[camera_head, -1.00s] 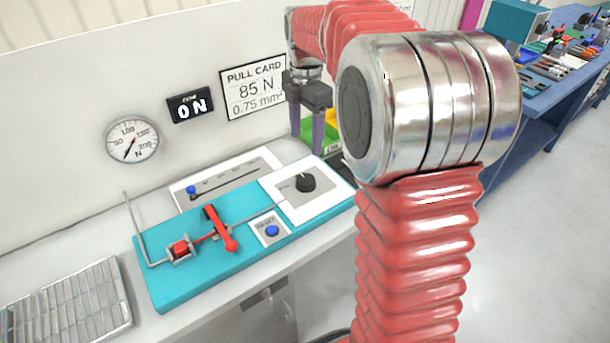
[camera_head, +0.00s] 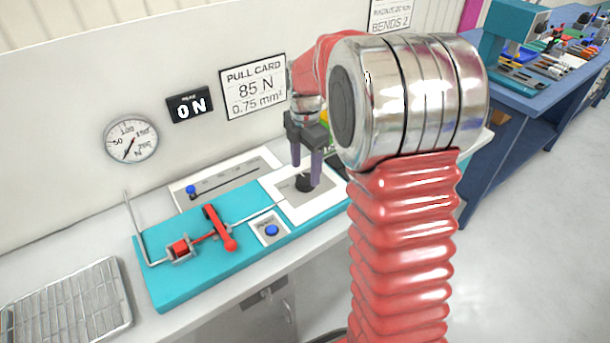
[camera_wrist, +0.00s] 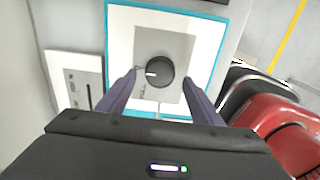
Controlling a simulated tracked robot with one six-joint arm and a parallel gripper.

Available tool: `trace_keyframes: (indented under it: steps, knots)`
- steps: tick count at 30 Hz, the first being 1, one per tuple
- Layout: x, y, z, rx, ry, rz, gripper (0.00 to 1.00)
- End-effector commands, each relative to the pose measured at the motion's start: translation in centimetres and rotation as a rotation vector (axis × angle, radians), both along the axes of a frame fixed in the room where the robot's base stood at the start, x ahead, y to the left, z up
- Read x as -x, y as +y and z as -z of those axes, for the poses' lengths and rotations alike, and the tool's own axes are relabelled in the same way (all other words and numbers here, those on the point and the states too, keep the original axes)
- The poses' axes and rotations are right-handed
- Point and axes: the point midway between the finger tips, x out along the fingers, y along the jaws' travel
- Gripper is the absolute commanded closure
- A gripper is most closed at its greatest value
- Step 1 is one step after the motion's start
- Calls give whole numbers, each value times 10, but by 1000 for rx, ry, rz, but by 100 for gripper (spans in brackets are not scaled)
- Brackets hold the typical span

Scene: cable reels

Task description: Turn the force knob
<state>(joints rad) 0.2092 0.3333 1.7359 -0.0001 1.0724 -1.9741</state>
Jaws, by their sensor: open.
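The force knob (camera_head: 304,183) is a round black knob on a white and grey plate (camera_head: 327,196) at the right end of the teal rig (camera_head: 180,284). In the wrist view the knob (camera_wrist: 160,71) shows a white pointer mark towards the left. My gripper (camera_head: 306,178) is open, its two purple fingers pointing down at the knob in the head view. In the wrist view the fingers (camera_wrist: 159,88) stand to the left and right of the knob, with gaps showing. I cannot tell whether the fingertips are level with the knob.
A pull card (camera_head: 254,87) reads 85 N, 0.75 mm². A display (camera_head: 190,106) reads 0 N beside a round gauge (camera_head: 131,139). The rig carries a red lever (camera_head: 219,228) and a blue button (camera_head: 272,230). A wire rack (camera_head: 68,306) lies at left.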

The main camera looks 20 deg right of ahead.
Motion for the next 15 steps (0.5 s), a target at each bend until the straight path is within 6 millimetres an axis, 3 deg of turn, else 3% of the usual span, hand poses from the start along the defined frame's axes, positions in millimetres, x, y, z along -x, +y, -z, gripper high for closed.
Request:
trace_keyframes:
  steps: [6, 15]
  knots:
    - [0, 0, 26, -1, 1, 0, 41]
    - [0, 0, 33, 0, 0, 1, 41]
